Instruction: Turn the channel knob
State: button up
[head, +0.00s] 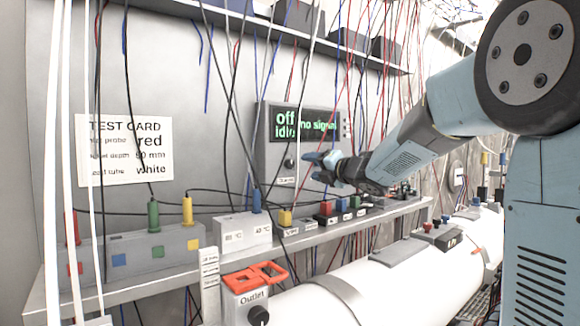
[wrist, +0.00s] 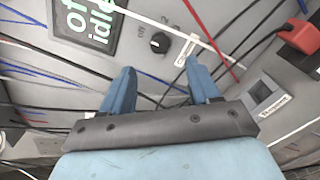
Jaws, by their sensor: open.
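The channel knob (head: 290,163) is a small round black knob on the front of a grey box (head: 262,150), below its dark display. In the wrist view the black knob (wrist: 160,42) has a light pointer mark and small numbers around it. A small white label (head: 287,180) sits below it; its text is too small to read surely. My gripper (head: 314,167) is open and empty, just right of the knob in the head view. In the wrist view its blue fingers (wrist: 159,72) are spread, with the knob beyond the gap between their tips. I see no contact.
The display (head: 303,125) reads "off", "idle" and "no signal" in green. Many thin cables hang around the box, and a white one passes close to the knob. A shelf (head: 165,270) below holds coloured plugs and blocks. A red-handled outlet valve (head: 245,285) stands in front.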

aim_at(292, 164)
jog(key=x, duration=0.9)
jog(key=shift+w+a, duration=0.1)
jog(key=shift+a, duration=0.05)
